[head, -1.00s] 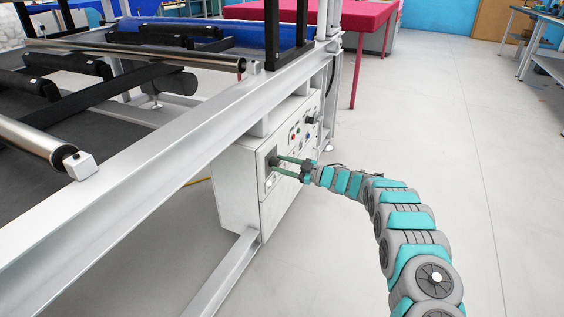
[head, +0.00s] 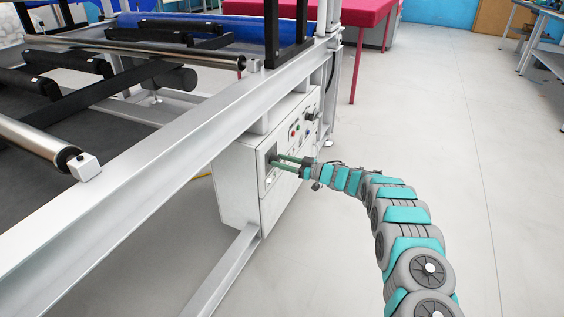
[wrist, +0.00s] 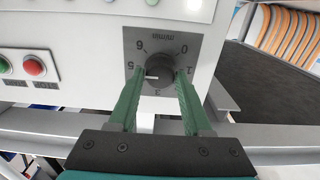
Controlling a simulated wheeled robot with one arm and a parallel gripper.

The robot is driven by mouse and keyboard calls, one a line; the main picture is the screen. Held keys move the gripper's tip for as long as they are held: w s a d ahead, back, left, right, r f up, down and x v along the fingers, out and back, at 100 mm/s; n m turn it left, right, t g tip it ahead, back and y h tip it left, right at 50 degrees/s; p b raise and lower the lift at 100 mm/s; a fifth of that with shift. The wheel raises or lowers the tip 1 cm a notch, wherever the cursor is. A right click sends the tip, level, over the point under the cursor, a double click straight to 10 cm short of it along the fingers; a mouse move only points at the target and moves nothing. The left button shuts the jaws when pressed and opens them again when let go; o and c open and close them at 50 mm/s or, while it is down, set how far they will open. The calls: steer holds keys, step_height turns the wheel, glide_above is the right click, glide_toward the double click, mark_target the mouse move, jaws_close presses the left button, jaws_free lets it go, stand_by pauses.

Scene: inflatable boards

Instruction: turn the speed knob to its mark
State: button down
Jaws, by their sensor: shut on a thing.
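The speed knob (wrist: 160,69) is round and black, on a grey square dial plate (wrist: 136,42) with printed numbers around it. A short white pointer line shows on the knob's lower left, aimed left between the number at the left and the 3 at the bottom. My gripper (wrist: 160,74) has its two green fingers on either side of the knob, shut on it. In the head view my gripper (head: 277,160) reaches the control box's face from the right, and its fingers largely hide the knob. I cannot make out which mark is the set one.
The control box (head: 237,190) hangs under the machine's long metal beam (head: 150,158). A red button (wrist: 34,66) and a green button (wrist: 4,65) sit left of the dial in the wrist view. The floor at right is clear.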

steer(key=shift+f, duration=0.1)
steer(key=shift+c, duration=1.7)
jaws_free()
steer(key=v, duration=0.8)
steer(key=shift+b, duration=0.45)
steer(key=shift+w, duration=0.1)
